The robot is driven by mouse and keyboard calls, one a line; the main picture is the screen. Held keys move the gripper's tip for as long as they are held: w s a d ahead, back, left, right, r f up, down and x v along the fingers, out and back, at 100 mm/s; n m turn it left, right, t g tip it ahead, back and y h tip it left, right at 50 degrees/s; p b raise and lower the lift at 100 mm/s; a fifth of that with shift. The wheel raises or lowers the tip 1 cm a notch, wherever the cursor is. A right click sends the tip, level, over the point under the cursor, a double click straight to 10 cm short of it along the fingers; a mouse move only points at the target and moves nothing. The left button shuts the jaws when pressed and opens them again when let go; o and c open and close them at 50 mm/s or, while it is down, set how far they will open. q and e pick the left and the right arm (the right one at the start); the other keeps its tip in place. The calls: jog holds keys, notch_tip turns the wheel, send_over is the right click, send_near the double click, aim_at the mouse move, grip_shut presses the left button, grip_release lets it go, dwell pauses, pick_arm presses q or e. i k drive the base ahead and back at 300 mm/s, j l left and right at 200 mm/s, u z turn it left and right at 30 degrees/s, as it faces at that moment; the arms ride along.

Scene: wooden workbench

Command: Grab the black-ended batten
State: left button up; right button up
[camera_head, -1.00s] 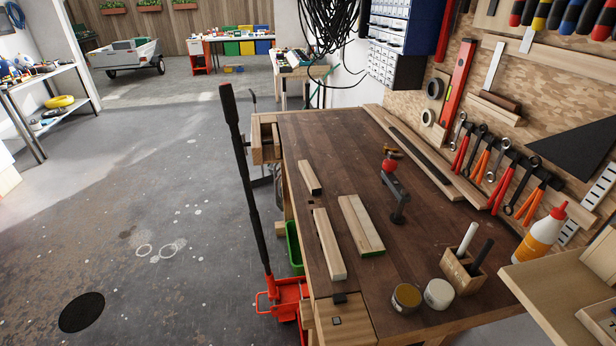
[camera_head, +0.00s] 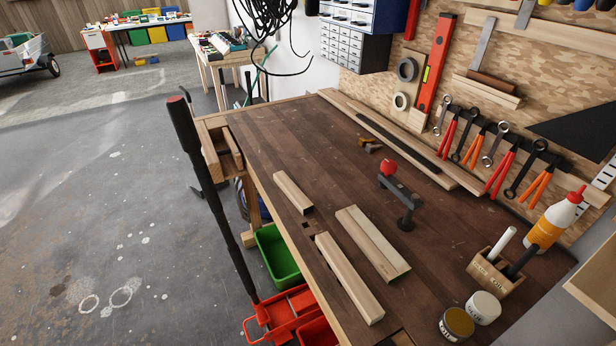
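Three pale wooden pieces lie flat on the dark workbench top (camera_head: 290,150): a short batten (camera_head: 293,192), a longer batten (camera_head: 349,278) nearer the front edge, and a wider piece (camera_head: 372,243) with a thin green edge at its near end. A long board with a black strip (camera_head: 398,141) lies along the back, below the pegboard. Neither of my grippers is in view.
A black clamp with a red knob (camera_head: 400,200) stands right of the battens. Two jars (camera_head: 470,315), a wooden pen holder (camera_head: 495,272) and a glue bottle (camera_head: 552,224) stand at the near right. A tall black handle (camera_head: 205,190) rises left of the bench.

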aim_at(298, 199)
jog(key=i+j+z, duration=0.3)
jog(key=j, duration=0.2)
jog(key=j+z, duration=0.35)
jog(key=j, duration=0.15)
jog(key=j+z, duration=0.3)
jog(key=j, duration=0.25)
jog(key=j+z, duration=0.35)
jog(key=j, duration=0.25)
jog(key=j+z, duration=0.3)
jog(key=j, duration=0.25)
jog(key=k+j+z, duration=0.15)
jog(key=j+z, duration=0.15)
jog(key=j, duration=0.25)
jog(key=k+j+z, duration=0.2)
jog(key=j+z, duration=0.15)
jog(key=j, duration=0.15)
jog(key=k+j+z, duration=0.3)
jog(key=j, duration=0.15)
jog(key=i+j, duration=0.05)
